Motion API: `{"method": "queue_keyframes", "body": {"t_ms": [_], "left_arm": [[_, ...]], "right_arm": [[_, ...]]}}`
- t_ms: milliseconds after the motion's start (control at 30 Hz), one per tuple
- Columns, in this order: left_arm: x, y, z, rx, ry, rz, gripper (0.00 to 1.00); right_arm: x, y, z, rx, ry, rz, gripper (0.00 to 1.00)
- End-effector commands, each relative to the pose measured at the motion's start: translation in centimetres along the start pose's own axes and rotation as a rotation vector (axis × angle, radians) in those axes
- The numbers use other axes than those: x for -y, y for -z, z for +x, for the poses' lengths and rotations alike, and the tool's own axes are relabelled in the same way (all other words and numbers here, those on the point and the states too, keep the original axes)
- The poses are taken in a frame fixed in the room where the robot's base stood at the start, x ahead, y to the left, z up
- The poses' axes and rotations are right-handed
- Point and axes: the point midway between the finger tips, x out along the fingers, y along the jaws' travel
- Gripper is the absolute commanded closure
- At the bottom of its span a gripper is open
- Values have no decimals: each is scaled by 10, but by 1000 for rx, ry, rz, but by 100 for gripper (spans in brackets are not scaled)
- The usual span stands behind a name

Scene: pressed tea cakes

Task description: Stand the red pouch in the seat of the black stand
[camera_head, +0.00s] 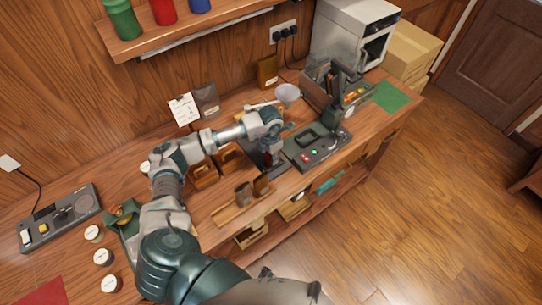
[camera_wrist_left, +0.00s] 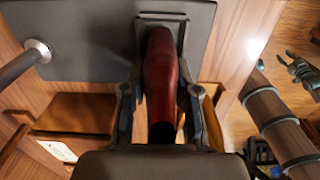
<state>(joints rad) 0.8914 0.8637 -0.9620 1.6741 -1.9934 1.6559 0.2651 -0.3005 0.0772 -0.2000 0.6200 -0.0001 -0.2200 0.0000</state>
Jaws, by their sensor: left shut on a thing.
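The red pouch (camera_wrist_left: 160,75) is upright in the left wrist view, between the two fingers of my left gripper (camera_wrist_left: 160,98). The gripper is shut on it. The black stand (camera_wrist_left: 75,40) shows as a dark plate behind the pouch, with a raised dark frame around the pouch's far end. I cannot tell whether the pouch rests in the seat or is just above it. In the head view my left gripper (camera_head: 270,154) is low over the bench, and it and the arm hide most of the stand and pouch.
A dark device (camera_head: 318,147) with buttons is close to the right of the left gripper. Wooden blocks (camera_head: 204,175) stand to its left. A claw-like grey hand (camera_wrist_left: 303,70) shows at the wrist view's right.

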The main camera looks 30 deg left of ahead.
Motion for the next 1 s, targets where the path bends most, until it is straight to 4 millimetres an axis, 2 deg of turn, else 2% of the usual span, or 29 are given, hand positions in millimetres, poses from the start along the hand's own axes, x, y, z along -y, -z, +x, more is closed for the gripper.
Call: {"method": "queue_keyframes", "body": {"t_ms": [67, 100, 200, 567, 667, 1000], "left_arm": [[0, 0, 0, 0, 0, 0, 94], [0, 0, 0, 0, 0, 0, 66], [0, 0, -1, 0, 0, 0, 41], [0, -1, -5, 2, -1, 0, 41], [0, -1, -18, 3, -2, 1, 41], [-1, -1, -91, 4, -1, 0, 41]], "right_arm": [[0, 0, 0, 0, 0, 0, 60], [0, 0, 0, 0, 0, 0, 60], [0, 0, 0, 0, 0, 0, 60], [-6, -1, 0, -1, -6, -3, 60], [-4, -1, 0, -1, -5, -2, 60], [-3, 0, 0, -1, -3, -1, 60]]}}
